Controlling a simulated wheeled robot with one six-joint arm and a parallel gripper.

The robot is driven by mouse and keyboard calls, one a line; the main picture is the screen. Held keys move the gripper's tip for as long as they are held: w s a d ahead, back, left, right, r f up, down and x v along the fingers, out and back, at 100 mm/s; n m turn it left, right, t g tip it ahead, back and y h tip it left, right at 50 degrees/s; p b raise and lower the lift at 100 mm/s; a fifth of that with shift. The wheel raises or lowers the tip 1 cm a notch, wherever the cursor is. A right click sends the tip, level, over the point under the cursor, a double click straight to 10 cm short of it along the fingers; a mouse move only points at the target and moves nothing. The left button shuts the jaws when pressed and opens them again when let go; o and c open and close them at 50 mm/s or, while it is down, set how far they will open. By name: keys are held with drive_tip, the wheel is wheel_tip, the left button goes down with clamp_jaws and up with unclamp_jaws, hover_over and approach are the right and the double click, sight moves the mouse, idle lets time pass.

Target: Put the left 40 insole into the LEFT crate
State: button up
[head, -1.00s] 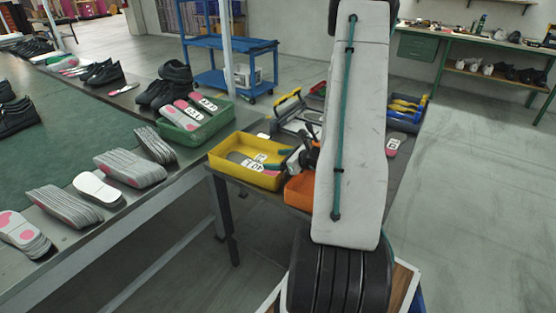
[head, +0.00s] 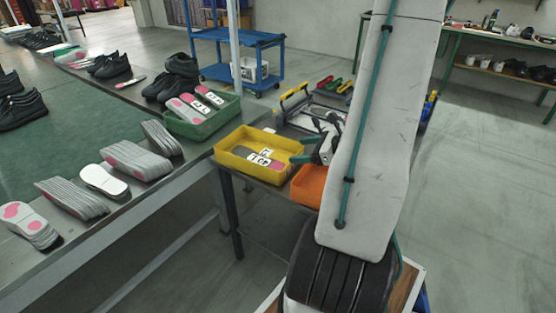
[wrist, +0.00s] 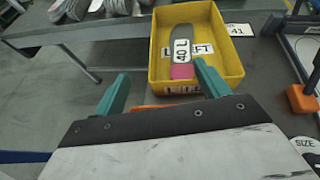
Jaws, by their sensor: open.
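The left 40 insole (wrist: 183,70), grey with a pink end and a white "40 L" label, lies in the yellow LEFT crate (wrist: 233,60). It partly covers the "LEFT" sign on the crate floor. In the head view the insole (head: 244,153) lies flat in the yellow crate (head: 226,158) on the table. My gripper (head: 298,150) is open and empty, just right of the crate and apart from the insole. In the wrist view its teal fingers (wrist: 161,75) are spread at the crate's near side.
An orange bin (head: 305,187) stands right of the yellow crate, partly behind my arm. A green crate (head: 220,125) with several labelled insoles stands on the line at left, beside stacks of insoles (head: 135,160).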

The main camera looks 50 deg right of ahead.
drive_tip(key=w+a+r+n+g+y, duration=0.1)
drive_tip(key=a+r+n+g+y, duration=0.2)
drive_tip(key=a+n, duration=0.4)
drive_tip(key=a+r+n+g, duration=0.3)
drive_tip(key=a+r+n, duration=0.15)
drive_tip(key=a, duration=0.55)
drive_tip(key=w+a+r+n+g+y, duration=0.1)
drive_tip(key=a+r+n+g+y, duration=0.15)
drive_tip(key=a+r+n, duration=0.45)
drive_tip(key=s+a+r+n+g+h, duration=0.1)
drive_tip(key=s+a+r+n+h, duration=0.1)
drive_tip(key=s+a+n+h, duration=0.2)
drive_tip(key=s+a+r+n+g+h, duration=0.2)
drive_tip(key=s+a+n+h, duration=0.2)
drive_tip(key=s+n, duration=0.4)
drive_tip(key=shift+s+a+r+n+h, duration=0.25)
drive_tip(key=shift+s+a+n+h, duration=0.15)
drive_tip(key=shift+n, duration=0.45)
drive_tip(key=shift+w, duration=0.15)
